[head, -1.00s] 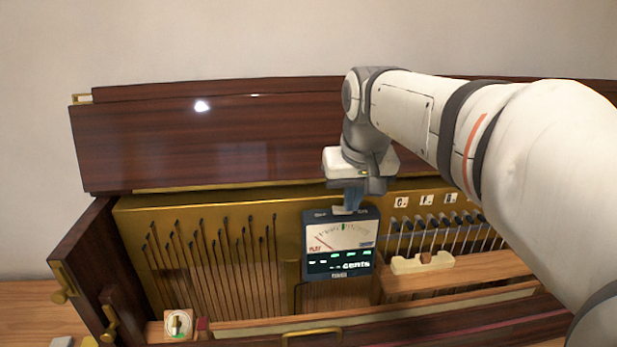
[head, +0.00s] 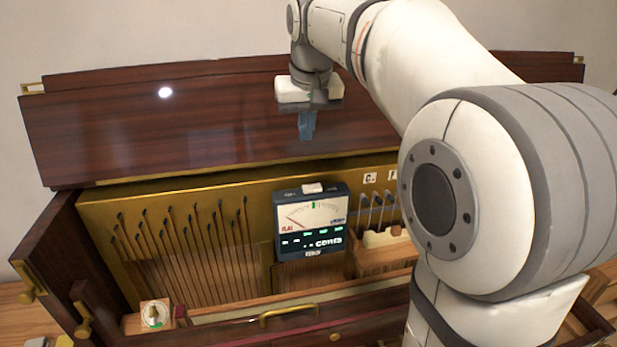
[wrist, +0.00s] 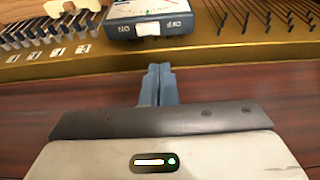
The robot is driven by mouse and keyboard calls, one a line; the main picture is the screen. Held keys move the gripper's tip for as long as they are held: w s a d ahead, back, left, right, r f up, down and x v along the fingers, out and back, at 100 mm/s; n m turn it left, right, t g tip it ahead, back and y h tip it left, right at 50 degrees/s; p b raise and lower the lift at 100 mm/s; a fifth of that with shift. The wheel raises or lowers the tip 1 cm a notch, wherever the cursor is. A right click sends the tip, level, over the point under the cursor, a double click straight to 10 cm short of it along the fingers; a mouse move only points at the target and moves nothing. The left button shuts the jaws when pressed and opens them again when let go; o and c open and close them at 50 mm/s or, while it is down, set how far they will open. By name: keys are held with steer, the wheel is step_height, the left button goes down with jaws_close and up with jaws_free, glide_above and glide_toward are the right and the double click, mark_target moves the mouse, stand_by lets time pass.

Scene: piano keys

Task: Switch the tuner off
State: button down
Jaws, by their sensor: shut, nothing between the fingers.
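The tuner (head: 325,254) is a dark box with a needle dial and a lit display reading "cents", standing against the gold plate. Its display glows green and white and its needle leans left. The white switch (head: 313,187) sits on its top edge. In the wrist view the tuner (wrist: 205,18) shows its top with the switch (wrist: 147,29) between the ON and OFF labels; I cannot tell which way it is pressed. My gripper (head: 306,136) is shut and empty, above the tuner and apart from it. Its blue fingertips also show in the wrist view (wrist: 159,70).
The piano's raised dark wood lid (head: 190,115) stands behind the gripper. Tuning pins and strings (head: 190,240) lie left of the tuner. A small dial block (head: 155,313) sits at the front left. A cream block (head: 385,238) is on the wooden ledge at right.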

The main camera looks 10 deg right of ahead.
steer(key=p, duration=0.2)
glide_toward(308, 187)
steer(key=x, duration=0.2)
steer(key=a+x, duration=0.1)
steer(key=x, duration=0.2)
steer(key=shift+w+a+f, duration=0.15)
steer(key=shift+f, duration=0.65)
steer(key=shift+a+f, duration=0.1)
steer(key=shift+f, duration=0.15)
steer(key=shift+r, duration=0.15)
steer(key=shift+d+r, duration=0.3)
steer(key=shift+d, duration=0.45)
